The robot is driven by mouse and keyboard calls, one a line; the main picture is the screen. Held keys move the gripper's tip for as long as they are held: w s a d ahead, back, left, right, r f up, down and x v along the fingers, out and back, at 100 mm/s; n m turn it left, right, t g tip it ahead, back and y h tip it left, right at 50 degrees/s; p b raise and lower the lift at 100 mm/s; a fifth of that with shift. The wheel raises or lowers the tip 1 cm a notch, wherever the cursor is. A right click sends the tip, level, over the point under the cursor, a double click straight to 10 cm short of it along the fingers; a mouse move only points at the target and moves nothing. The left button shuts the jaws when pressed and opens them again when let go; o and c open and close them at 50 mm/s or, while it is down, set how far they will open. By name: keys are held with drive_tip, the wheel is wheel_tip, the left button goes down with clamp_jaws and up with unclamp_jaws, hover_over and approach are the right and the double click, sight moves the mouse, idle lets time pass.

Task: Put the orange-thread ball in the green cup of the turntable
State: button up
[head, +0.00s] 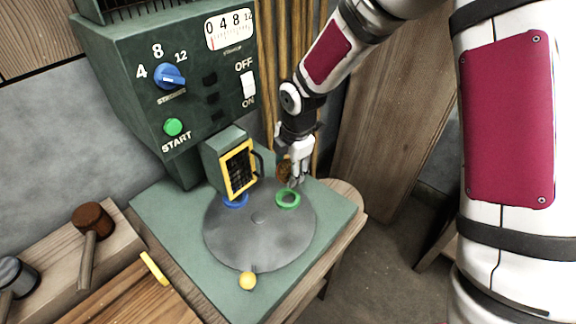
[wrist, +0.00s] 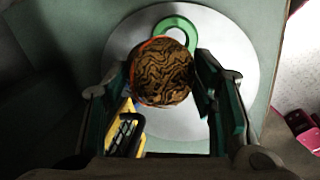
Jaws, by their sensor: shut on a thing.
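My gripper (head: 293,172) is shut on the orange-thread ball (head: 283,170), a brown ball with a dark wavy pattern. In the wrist view the ball (wrist: 162,72) sits between the two fingers, with an orange strand along its upper left edge. The turntable (head: 258,240) is a round grey disc. Its green cup (head: 288,199) is a green ring at the disc's back right, just below the gripper and ball in the head view. In the wrist view the green cup (wrist: 181,24) shows beyond the ball, which partly covers it.
A yellow-framed door (head: 239,170) of the green machine stands just left of the gripper. A mallet (head: 91,224) lies on the bench at left.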

drive_tip(key=shift+f+b, duration=2.9)
drive_tip(key=shift+f, duration=1.3)
drive_tip(key=shift+f, duration=0.1)
drive_tip(key=o, duration=1.3)
drive_tip(key=r, duration=0.4)
drive_tip(key=s+d+r, duration=0.1)
drive_tip(key=r, duration=0.3)
drive_tip(key=s+r, duration=0.1)
drive_tip(key=r, duration=0.2)
drive_tip(key=shift+d+r, duration=0.15)
drive_tip(key=shift+r, duration=0.25)
